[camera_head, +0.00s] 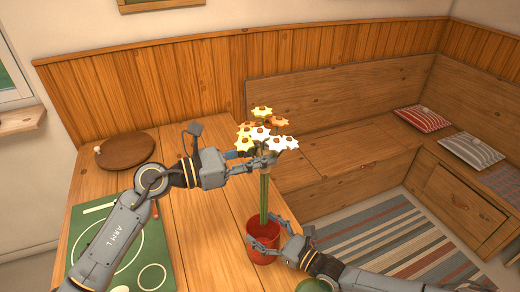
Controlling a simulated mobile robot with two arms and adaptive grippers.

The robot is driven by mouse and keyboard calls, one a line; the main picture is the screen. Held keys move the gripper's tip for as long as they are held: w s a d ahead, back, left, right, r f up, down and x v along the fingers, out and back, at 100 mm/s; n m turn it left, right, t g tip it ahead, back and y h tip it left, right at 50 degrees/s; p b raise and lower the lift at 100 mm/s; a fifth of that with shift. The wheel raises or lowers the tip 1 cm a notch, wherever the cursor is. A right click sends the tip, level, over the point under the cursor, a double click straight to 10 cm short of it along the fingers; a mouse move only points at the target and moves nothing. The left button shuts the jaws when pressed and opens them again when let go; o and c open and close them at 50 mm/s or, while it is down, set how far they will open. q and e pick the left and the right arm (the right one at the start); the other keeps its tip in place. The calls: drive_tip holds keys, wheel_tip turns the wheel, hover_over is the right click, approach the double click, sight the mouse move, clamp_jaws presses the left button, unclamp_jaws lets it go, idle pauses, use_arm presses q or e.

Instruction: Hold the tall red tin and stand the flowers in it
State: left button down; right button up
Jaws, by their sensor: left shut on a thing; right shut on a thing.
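The flowers (283,142) are a bunch of white, yellow and orange blooms on long green stems, held upright. My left gripper (268,160) is shut on the bunch just below the blooms. The red tin (263,228) stands upright at the table's right edge. The stems run down to its mouth, and their lower ends are hidden, seemingly inside the tin. My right gripper (270,238) is shut on the tin from the right, its fingers at the wall. Part of the tin is behind these fingers.
The wooden table (195,225) bears a green mat (160,245) with white outlines and a round wooden board (125,150). A wooden corner bench (320,160) with cushions (422,118) lies behind and right. A striped rug (385,240) covers the floor.

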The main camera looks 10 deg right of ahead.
use_arm(q)
drive_tip(key=shift+f, duration=7.55)
drive_tip(key=shift+f, duration=0.15)
drive_tip(key=c, duration=1)
unclamp_jaws()
drive_tip(key=shift+a, duration=0.15)
drive_tip(key=a, duration=0.4)
drive_tip(key=s+a, duration=0.1)
drive_tip(key=a, duration=0.2)
drive_tip(key=s+a, duration=0.1)
drive_tip(key=a, duration=0.3)
drive_tip(key=shift+s+a+r, duration=0.2)
drive_tip(key=shift+a+r, duration=0.1)
use_arm(e)
drive_tip(key=o, duration=1.1)
